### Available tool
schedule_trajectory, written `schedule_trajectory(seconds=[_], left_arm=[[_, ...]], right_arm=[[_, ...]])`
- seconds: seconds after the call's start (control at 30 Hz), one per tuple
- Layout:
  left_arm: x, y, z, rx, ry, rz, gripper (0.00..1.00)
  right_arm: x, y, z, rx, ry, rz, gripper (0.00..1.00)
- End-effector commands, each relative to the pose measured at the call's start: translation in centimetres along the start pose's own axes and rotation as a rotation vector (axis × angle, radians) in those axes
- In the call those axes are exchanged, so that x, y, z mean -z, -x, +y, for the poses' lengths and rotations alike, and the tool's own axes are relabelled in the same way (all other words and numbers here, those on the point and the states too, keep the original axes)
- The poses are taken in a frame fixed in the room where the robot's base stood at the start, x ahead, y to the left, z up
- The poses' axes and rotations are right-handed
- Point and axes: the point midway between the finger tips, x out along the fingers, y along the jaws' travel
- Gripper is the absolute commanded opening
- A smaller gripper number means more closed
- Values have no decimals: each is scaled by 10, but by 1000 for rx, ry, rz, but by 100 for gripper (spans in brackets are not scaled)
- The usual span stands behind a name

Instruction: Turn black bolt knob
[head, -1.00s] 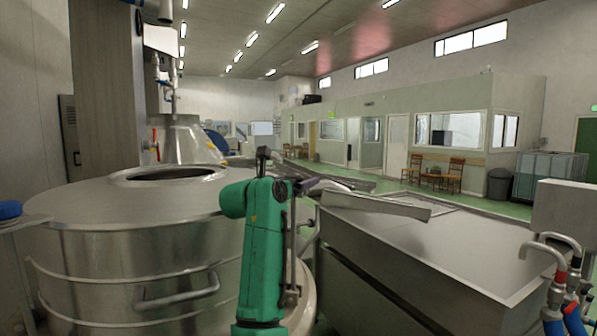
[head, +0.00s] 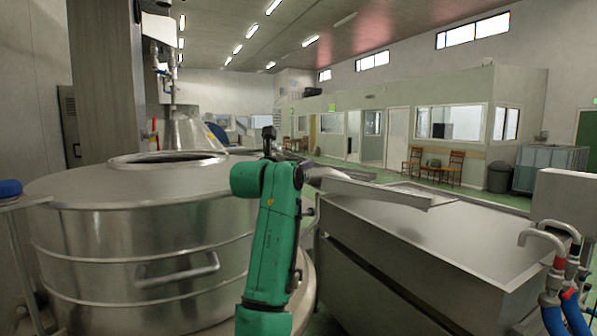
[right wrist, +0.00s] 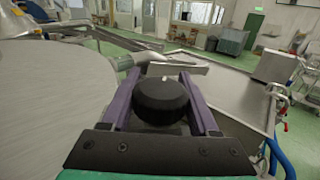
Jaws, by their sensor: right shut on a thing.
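The black bolt knob (right wrist: 162,100) is a round, ribbed black cap in the middle of the right wrist view, with a small pale spot on its top edge. My right gripper (right wrist: 160,104) has its two purple fingers on either side of the knob, shut on it. What the knob is fixed to is mostly hidden below it. In the head view my green right arm rises in the centre; its fingers and the knob cannot be made out there. My left gripper is not in view.
A large round steel vat (head: 120,240) with a handle and an open top stands left of my arm. A steel tank with a flat cover (head: 450,235) is at the right. Hooked pipes with blue hoses (head: 555,275) stand at the front right.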

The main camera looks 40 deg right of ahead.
Motion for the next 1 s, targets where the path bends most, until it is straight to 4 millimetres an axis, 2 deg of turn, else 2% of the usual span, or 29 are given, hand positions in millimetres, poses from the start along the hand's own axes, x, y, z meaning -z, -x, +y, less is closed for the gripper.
schedule_trajectory(seconds=[0.03,0.5,0.8,1.0], left_arm=[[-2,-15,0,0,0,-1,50],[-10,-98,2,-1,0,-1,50],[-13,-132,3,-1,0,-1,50],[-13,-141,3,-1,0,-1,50]], right_arm=[[7,0,0,-29,-6,-2,5],[10,2,11,-452,-4,0,5],[7,7,20,-742,-2,3,5],[4,12,24,-924,-1,4,6]])
